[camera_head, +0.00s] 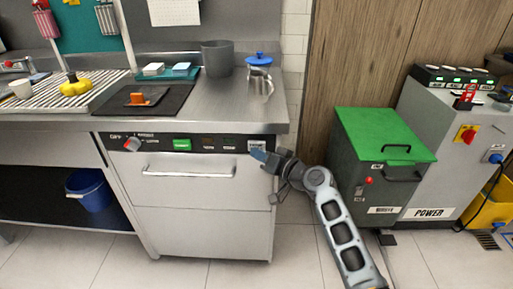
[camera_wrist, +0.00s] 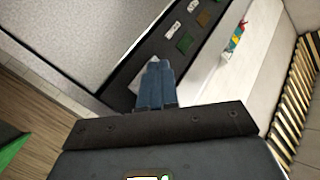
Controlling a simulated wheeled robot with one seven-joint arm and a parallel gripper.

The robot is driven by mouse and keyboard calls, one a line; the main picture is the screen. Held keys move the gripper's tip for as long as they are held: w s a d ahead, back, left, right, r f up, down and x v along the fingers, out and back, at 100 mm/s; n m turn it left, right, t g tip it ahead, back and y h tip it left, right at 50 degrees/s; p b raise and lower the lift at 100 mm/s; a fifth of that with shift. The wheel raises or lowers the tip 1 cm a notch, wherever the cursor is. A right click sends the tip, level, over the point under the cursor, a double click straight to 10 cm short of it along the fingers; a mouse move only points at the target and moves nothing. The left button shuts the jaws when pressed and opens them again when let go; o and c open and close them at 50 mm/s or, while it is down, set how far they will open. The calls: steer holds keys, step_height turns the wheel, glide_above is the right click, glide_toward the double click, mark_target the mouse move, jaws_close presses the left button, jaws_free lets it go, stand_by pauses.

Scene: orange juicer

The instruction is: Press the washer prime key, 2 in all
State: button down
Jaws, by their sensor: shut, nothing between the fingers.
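The washer (camera_head: 200,205) is a steel front-loading unit under the counter, with a black control panel (camera_head: 160,144) along its top edge. The prime key (camera_head: 256,144) is a pale grey key at the panel's right end. My gripper (camera_head: 258,154) is shut and empty, its blue fingertips at the lower edge of that key. In the wrist view the shut fingers (camera_wrist: 154,70) point at the panel (camera_wrist: 165,50) and cover part of the pale key (camera_wrist: 136,84). I cannot tell whether they touch it or whether it is pushed in.
The washer's bar handle (camera_head: 190,174) runs below the panel, left of my gripper. A green lit key (camera_head: 181,145) and a red knob (camera_head: 132,144) sit further left. A green-lidded cabinet (camera_head: 385,160) stands to the right of my arm. Open tiled floor lies in front.

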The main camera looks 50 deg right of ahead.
steer(key=shift+w+d+b, duration=0.3)
steer(key=shift+d, duration=0.1)
stand_by(0.5)
stand_by(0.3)
steer(key=shift+s+a, duration=0.6)
steer(key=shift+a, duration=0.15)
steer(key=shift+s+a+p, duration=0.2)
steer(key=shift+s+a, duration=0.55)
steer(key=shift+a, duration=0.25)
steer(key=shift+s+a+p, duration=0.15)
steer(key=shift+s+a, duration=0.6)
steer(key=shift+a, duration=0.2)
stand_by(1.2)
steer(key=s+a+p, duration=0.2)
steer(key=a+p, duration=0.1)
steer(key=p, duration=0.4)
steer(key=shift+s, duration=0.15)
